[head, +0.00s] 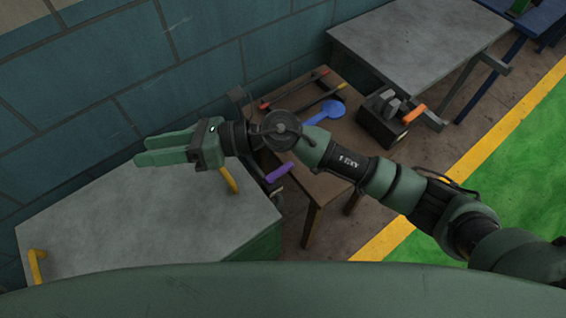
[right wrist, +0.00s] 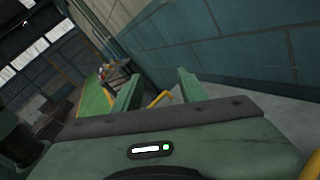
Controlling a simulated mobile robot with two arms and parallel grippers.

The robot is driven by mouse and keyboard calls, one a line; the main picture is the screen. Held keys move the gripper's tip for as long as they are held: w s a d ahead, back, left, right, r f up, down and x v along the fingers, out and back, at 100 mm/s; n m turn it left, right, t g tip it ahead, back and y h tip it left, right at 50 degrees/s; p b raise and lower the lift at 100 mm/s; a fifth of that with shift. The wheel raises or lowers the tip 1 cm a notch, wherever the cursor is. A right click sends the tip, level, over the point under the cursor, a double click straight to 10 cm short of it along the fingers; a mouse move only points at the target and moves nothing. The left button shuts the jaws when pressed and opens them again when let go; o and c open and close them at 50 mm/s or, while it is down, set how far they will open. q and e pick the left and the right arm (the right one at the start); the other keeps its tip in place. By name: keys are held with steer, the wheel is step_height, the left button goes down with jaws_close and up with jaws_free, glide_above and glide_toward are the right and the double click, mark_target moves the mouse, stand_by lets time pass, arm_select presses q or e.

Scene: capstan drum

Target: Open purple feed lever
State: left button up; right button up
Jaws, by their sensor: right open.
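The purple lever handle (head: 279,172) shows in the head view just below my right forearm, at the near left side of the brown wooden table. It tilts slightly, and the dark part beside it is partly hidden by my arm. My right gripper (head: 138,150) reaches left past the lever and hangs above the grey-topped cabinet, apart from the lever. Its two green fingers are open and empty; they also show in the right wrist view (right wrist: 158,88). The purple lever does not show in the right wrist view. My left gripper is not in view.
The grey-topped cabinet (head: 120,225) has yellow handles, one at its left (head: 37,266). A tiled wall (head: 160,90) stands close behind.

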step_height(320, 180, down, 5)
steer(key=s+d+n+g+h, duration=0.1)
steer(key=n+g+h, duration=0.1)
steer(key=n+h, duration=0.2)
steer(key=n+t+h, duration=0.4)
steer(key=n+h, duration=0.3)
steer(key=h, duration=0.6)
glide_above(283, 168)
step_height(283, 168, down, 12)
steer(key=shift+d, duration=0.1)
step_height(283, 168, down, 8)
steer(key=shift+s+r+p, duration=0.1)
steer(key=shift+r+p, duration=0.1)
steer(key=shift+p, duration=0.8)
jaws_close()
steer(key=shift+r, duration=0.1)
